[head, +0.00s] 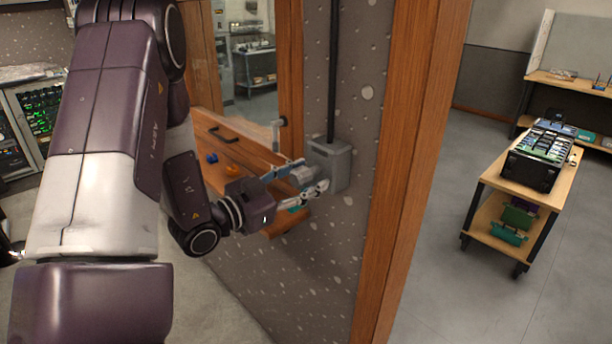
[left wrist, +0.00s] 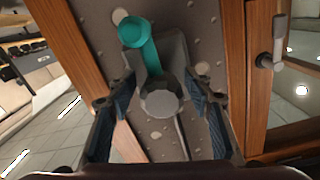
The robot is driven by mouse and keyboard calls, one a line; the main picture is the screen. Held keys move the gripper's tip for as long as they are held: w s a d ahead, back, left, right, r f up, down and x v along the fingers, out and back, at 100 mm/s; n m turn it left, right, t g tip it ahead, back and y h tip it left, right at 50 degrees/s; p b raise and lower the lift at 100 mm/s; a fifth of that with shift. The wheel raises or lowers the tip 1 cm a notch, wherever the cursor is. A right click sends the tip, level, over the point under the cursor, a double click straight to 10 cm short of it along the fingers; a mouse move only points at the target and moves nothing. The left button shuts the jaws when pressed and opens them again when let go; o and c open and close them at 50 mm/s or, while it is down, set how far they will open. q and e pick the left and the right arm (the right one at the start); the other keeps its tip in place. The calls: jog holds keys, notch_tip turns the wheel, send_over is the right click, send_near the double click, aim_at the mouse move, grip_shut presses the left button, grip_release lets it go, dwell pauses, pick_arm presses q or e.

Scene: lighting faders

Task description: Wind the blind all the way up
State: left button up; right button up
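A winder with a grey box (head: 337,163) is fixed to the speckled wall strip beside the window. In the left wrist view its grey crank hub (left wrist: 160,102) faces me, and the crank arm runs up and left to a teal knob (left wrist: 132,31). My left gripper (head: 312,181) is in front of the box, partly hiding the crank. Its fingers (left wrist: 160,84) are open, one on each side of the hub; I cannot tell whether they touch it. The blind itself is not recognisable in either view. My right gripper is not in view.
A black pipe (head: 333,72) rises from the box. A wooden post (head: 408,150) stands just right of it. A loaded cart (head: 484,208) stands on open floor at right.

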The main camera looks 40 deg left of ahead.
pick_arm(q)
jog(key=shift+s+r, duration=0.1)
jog(key=shift+s, duration=0.05)
jog(key=s+a, duration=0.1)
jog(key=s, duration=1)
jog(key=shift+s, duration=0.3)
